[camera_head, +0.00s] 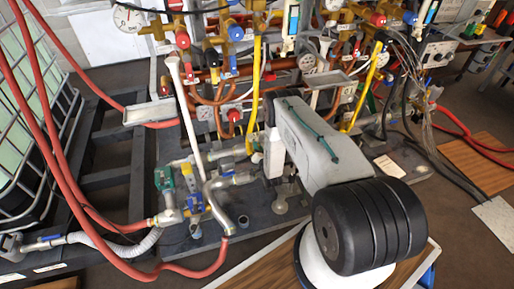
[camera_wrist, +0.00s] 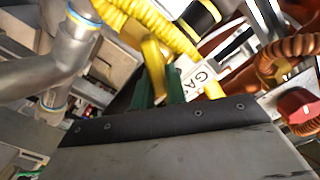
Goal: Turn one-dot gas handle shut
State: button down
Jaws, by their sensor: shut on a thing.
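In the wrist view, my gripper (camera_wrist: 160,88) has its green fingers closed around a yellow handle (camera_wrist: 153,55), which stands up between them. A yellow corrugated hose (camera_wrist: 145,22) runs just above the handle. A white tag reading "GAS" (camera_wrist: 203,82) is right beside the fingers. I cannot make out any dots on the handle or tag. In the head view, my arm covers the fingers and the held handle. A yellow gas line (camera_head: 256,85) rises just left of my arm, and another yellow gas line (camera_head: 362,88) is to its right.
A red knob (camera_wrist: 299,107) and copper corrugated pipe (camera_wrist: 290,58) are right of my gripper; a grey metal pipe (camera_wrist: 68,50) is left. In the head view, red hoses (camera_head: 45,130) and a caged tank (camera_head: 30,110) stand left. Gauges and valves crowd the back.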

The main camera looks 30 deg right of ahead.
jog(key=shift+m, duration=0.4)
jog(key=c, duration=1.4)
grip_release()
jog(key=shift+c, duration=0.2)
jog(key=shift+r, duration=0.15)
jog(key=r, duration=0.3)
jog(key=shift+s+r, duration=0.15)
jog(key=shift+s, duration=0.2)
jog(key=r+v, duration=0.1)
jog(key=v, duration=1.4)
jog(key=shift+a+r, duration=0.2)
jog(key=shift+s+f, duration=0.1)
